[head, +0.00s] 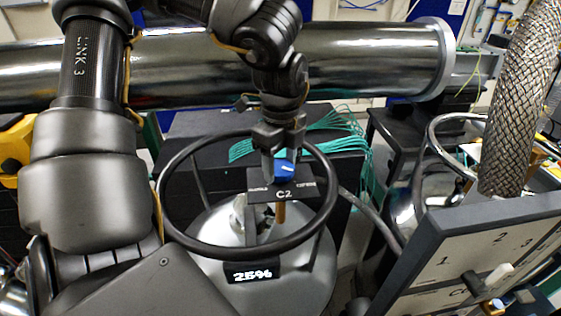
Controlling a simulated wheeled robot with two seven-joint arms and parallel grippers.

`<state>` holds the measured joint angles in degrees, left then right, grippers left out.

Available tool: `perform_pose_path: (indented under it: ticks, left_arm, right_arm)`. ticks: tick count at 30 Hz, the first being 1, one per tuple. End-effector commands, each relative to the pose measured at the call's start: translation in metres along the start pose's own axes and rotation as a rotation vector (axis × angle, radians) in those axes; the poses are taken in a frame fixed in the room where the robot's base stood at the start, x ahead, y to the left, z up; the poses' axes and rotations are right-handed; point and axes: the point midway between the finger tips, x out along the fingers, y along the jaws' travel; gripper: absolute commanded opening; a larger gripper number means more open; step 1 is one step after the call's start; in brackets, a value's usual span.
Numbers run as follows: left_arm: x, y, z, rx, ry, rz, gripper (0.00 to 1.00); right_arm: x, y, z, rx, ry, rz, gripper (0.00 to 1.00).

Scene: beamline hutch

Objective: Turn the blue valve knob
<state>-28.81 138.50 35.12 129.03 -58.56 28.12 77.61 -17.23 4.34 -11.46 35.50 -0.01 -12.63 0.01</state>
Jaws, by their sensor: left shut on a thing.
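A white mark shows on the knob's top. The gripper hides part of the knob's far side. My right gripper is not in view.
A large steel pipe (370,60) runs behind. At right are a braided hose (520,100) and a grey-framed panel (452,262) with small knobs. Green cables lie behind the plate.

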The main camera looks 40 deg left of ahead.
Motion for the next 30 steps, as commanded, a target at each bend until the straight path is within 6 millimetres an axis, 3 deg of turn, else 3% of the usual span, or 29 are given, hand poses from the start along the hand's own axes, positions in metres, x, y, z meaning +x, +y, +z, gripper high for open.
perform_pose_path:
  ticks: [11,21,30]
  left_arm:
    - [0.004,-0.001,0.000,0.164,-0.002,-0.002,0.32]
    - [0.003,-0.001,0.000,0.476,-0.001,-0.002,0.32]
    - [0.002,0.000,0.000,0.762,-0.001,-0.001,0.32]
  right_arm:
    - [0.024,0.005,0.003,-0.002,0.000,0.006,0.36]
    - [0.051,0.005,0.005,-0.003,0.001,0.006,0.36]
    - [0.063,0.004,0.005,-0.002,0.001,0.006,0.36]
